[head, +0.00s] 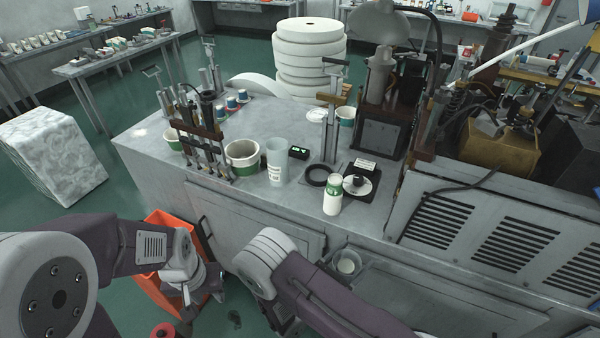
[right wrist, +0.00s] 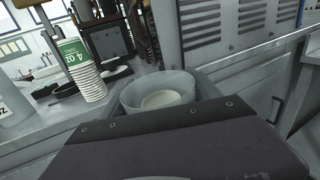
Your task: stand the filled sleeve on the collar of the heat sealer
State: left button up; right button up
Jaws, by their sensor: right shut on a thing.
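The filled sleeve (right wrist: 160,95) is a clear, open-topped tube with a white cup shape inside. In the head view the sleeve (head: 347,261) is low in front of the bench, beyond my right forearm.
A green-and-white 4 OZ cup stack (head: 333,196) stands near the bench's front edge, close to the ring. A black device with a pale disc (head: 358,186) is beside it. A frosted labelled tube (head: 277,162) and a green-banded tub (head: 242,157) stand left.

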aim_at(319, 178)
jog(key=i+l+u, duration=0.1)
jog(key=l+u, duration=0.45)
jog(key=u, duration=0.15)
jog(key=i+l+u, duration=0.1)
jog(key=l+u, duration=0.3)
jog(key=j, duration=0.1)
